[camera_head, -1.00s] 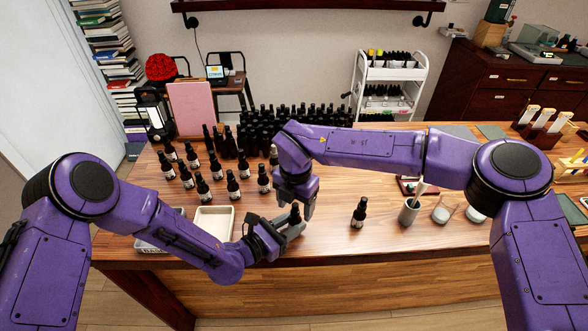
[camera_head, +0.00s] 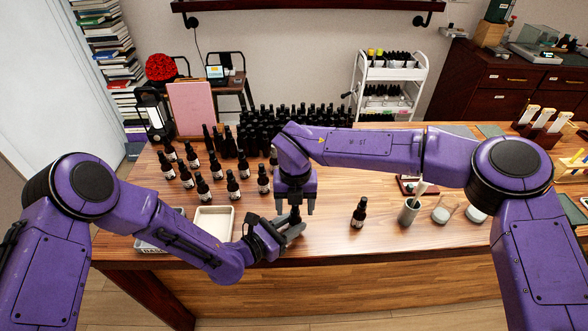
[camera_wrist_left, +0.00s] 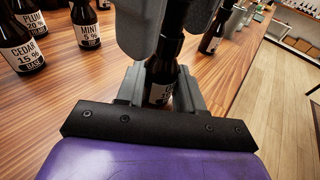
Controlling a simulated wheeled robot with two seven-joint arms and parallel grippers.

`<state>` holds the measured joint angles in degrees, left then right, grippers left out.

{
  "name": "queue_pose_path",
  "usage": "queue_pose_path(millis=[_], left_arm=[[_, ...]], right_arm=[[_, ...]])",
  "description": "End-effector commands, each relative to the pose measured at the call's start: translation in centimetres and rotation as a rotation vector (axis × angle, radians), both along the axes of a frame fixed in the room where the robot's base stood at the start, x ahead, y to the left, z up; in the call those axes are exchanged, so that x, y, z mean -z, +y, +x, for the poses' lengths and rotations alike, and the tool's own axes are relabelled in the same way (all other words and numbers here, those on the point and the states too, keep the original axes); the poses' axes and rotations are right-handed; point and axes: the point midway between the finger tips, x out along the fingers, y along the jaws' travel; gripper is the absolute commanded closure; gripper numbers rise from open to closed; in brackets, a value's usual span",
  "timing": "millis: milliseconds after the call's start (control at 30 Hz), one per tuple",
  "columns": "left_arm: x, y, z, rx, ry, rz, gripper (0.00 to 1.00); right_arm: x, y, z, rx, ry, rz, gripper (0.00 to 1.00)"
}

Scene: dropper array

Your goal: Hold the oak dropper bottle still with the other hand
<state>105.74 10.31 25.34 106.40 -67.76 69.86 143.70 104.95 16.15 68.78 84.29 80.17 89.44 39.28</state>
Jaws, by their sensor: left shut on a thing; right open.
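A dark dropper bottle (camera_wrist_left: 160,92) stands upright between the fingers of my left gripper (camera_head: 290,234), which is shut on it low on its body. The fingers also show in the left wrist view. The bottle's label is mostly hidden, so I cannot read its name. My right gripper (camera_head: 296,208) points straight down above the bottle, open, with its fingers on either side of the black dropper top (camera_head: 295,211). In the left wrist view its grey fingers come down from the top edge and hide part of the bottle's neck.
Labelled bottles, among them a cedar one (camera_wrist_left: 22,50) and a mint one (camera_wrist_left: 86,26), stand to the left. A white tray (camera_head: 213,211) lies beside my left forearm. A single bottle (camera_head: 359,212) and a grey cup (camera_head: 408,211) stand to the right. The table's front edge is close.

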Motion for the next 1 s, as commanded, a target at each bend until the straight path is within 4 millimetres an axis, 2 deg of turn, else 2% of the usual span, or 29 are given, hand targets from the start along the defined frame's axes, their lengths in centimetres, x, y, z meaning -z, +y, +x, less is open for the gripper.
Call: queue_pose_path(millis=[500, 767, 800, 1000], left_arm=[[0.09, 0.03, -0.04, 0.0, 0.001, 0.002, 1.0], [0.09, 0.03, -0.04, 0.0, 0.001, 0.002, 1.0], [0.1, 0.03, -0.04, 0.0, 0.001, 0.002, 1.0], [0.09, 0.02, -0.04, 0.0, 0.001, 0.002, 1.0]], right_arm=[[-0.06, 0.12, -0.05, -0.976, -0.004, -0.005, 0.32], [-0.35, 0.12, -0.1, -1.407, -0.006, -0.007, 0.32], [-0.38, 0.12, -0.12, -1.413, -0.006, -0.007, 0.32], [-0.35, 0.15, -0.09, -1.063, -0.004, -0.004, 0.32]])
